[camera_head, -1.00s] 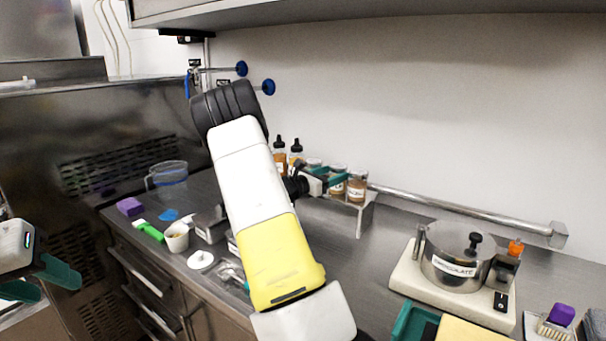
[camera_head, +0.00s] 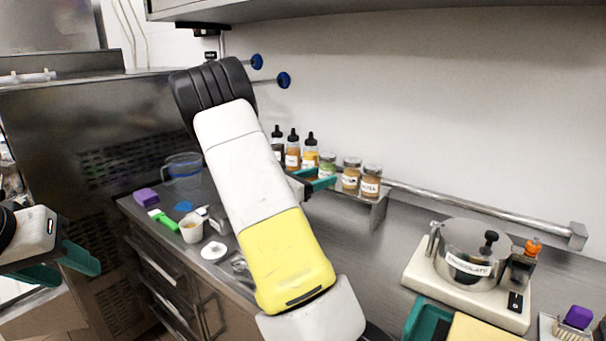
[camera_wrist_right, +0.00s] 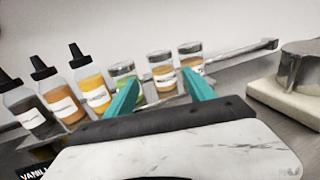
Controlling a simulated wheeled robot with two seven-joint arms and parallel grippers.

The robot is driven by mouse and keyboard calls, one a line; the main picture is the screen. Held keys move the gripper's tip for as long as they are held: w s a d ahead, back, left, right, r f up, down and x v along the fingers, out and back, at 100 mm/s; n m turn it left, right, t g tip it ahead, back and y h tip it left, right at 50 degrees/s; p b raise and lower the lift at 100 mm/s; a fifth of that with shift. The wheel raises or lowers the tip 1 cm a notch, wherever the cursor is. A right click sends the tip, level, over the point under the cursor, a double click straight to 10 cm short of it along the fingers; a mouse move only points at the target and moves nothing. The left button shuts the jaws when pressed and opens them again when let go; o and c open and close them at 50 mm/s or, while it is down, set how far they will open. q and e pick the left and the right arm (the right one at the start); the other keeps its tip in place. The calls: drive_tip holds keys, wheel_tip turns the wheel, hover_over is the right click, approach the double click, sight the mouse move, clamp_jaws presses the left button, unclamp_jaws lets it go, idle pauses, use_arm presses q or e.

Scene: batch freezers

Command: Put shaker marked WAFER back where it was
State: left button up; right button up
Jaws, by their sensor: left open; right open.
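Three lidded shakers stand upright in a row on a small steel shelf (camera_head: 380,208) by the back wall. The rightmost, with tan contents, carries a small label that seems to read WAFER (camera_head: 370,183); it also shows in the right wrist view (camera_wrist_right: 190,56). Beside it are another tan shaker (camera_head: 351,175) and a green one (camera_head: 328,164). My right gripper (camera_head: 318,180) is open and empty, in front of and apart from the shakers; its teal fingers spread in the right wrist view (camera_wrist_right: 160,90). My left gripper (camera_head: 68,268) is open and empty at the far left.
Several dropper bottles (camera_head: 292,152) stand left of the shakers. A steel pot (camera_head: 470,255) on a cream base stands to the right. A clear jug (camera_head: 183,170), white cup (camera_head: 191,229) and purple block (camera_head: 146,197) lie left. My right arm hides part of the counter.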

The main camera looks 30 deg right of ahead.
drive_tip(key=s+a+f+m+g+y, duration=0.1)
drive_tip(key=s+a+m+g+y, duration=0.15)
drive_tip(key=s+m+y, duration=0.45)
drive_tip(key=s+a+f+m+g+y, duration=0.1)
drive_tip(key=s+a+m+g+y, duration=0.25)
drive_tip(key=s, duration=0.65)
drive_tip(key=s+a+r+m+t+y, duration=0.4)
drive_tip(key=s+a, duration=0.1)
drive_tip(key=a, duration=0.5)
drive_tip(key=s+a+r+m+t+y, duration=0.4)
drive_tip(key=s+a+r+m+y, duration=0.1)
drive_tip(key=a, duration=0.5)
drive_tip(key=shift+a+r, duration=0.3)
